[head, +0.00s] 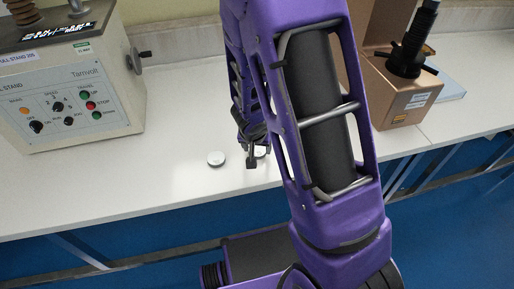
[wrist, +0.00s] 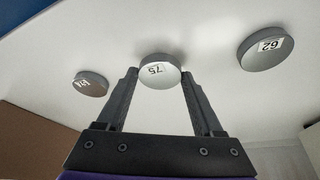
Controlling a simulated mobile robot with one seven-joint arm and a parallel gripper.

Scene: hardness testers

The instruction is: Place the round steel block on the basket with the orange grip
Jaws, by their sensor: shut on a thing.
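Three round steel blocks show in the wrist view. The middle one, labelled 75 (wrist: 160,68), sits between the fingertips of my gripper (wrist: 158,74), which is shut on it. A block labelled 62 (wrist: 265,50) lies to the right, and another with a label I cannot read (wrist: 90,84) lies to the left. I cannot tell whether the held block touches the bench. No basket with an orange grip is visible.
A grey tester stand (head: 75,90) with knobs and buttons is at the left of the white bench (head: 120,195). A copper-coloured tester (head: 400,92) is at the right. The bench front between them is mostly clear, and my arm hides part of it.

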